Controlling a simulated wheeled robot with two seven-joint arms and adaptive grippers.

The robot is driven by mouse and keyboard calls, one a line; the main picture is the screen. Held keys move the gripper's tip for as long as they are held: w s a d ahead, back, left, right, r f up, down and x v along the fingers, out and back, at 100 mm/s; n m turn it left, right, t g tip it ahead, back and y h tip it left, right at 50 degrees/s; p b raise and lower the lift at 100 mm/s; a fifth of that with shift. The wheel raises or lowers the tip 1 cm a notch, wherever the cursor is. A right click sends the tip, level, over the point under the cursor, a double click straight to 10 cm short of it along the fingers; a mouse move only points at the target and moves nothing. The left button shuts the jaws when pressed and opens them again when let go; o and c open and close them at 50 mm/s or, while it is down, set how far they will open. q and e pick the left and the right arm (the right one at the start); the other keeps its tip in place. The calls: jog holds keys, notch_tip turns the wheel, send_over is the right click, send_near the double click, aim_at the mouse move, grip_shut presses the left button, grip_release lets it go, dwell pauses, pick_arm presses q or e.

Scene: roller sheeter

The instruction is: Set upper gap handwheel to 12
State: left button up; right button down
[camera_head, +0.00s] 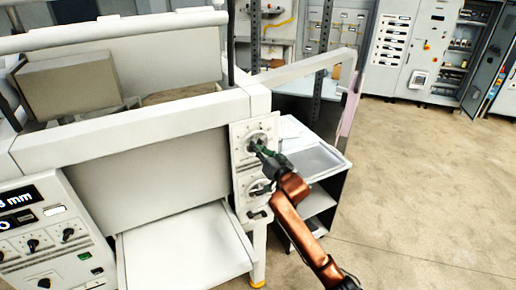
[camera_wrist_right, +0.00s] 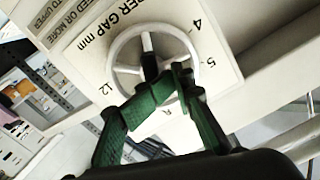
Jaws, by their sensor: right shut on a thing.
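The upper gap handwheel (camera_wrist_right: 117,54) is a pale spoked ring on a white dial plate (camera_wrist_right: 72,68) marked "UPPER GAP mm", with 4, 5 and 12 legible around it. In the head view the handwheel (camera_head: 257,137) is the upper of two on the machine's right post. My right gripper (camera_wrist_right: 165,88), with green fingers, is shut on the handwheel near its hub and lower rim. It also shows in the head view (camera_head: 262,148), reaching in from the lower right. The fingers hide part of the wheel, and I cannot read its setting. My left gripper is out of view.
A second handwheel (camera_head: 258,188) sits just below, close to my right wrist. A control panel (camera_head: 50,235) with knobs and a display ending in "mm" is at the left. A side table (camera_head: 322,158) stands right of the post. Open floor (camera_head: 430,190) lies further right.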

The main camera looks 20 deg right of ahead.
jog(key=c, duration=2.2)
grip_release()
jog(key=shift+d+f, duration=0.2)
jog(key=shift+d, duration=0.35)
jog(key=shift+c, duration=0.2)
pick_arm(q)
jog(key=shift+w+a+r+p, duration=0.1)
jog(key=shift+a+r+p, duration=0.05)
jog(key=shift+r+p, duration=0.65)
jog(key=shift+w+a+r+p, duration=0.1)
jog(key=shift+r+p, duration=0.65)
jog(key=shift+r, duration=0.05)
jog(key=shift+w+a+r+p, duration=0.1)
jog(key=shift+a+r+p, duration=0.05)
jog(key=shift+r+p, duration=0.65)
pick_arm(e)
jog(key=s+d, duration=0.1)
jog(key=s, duration=0.7)
jog(key=shift+s+d, duration=0.15)
jog(key=shift+s, duration=0.2)
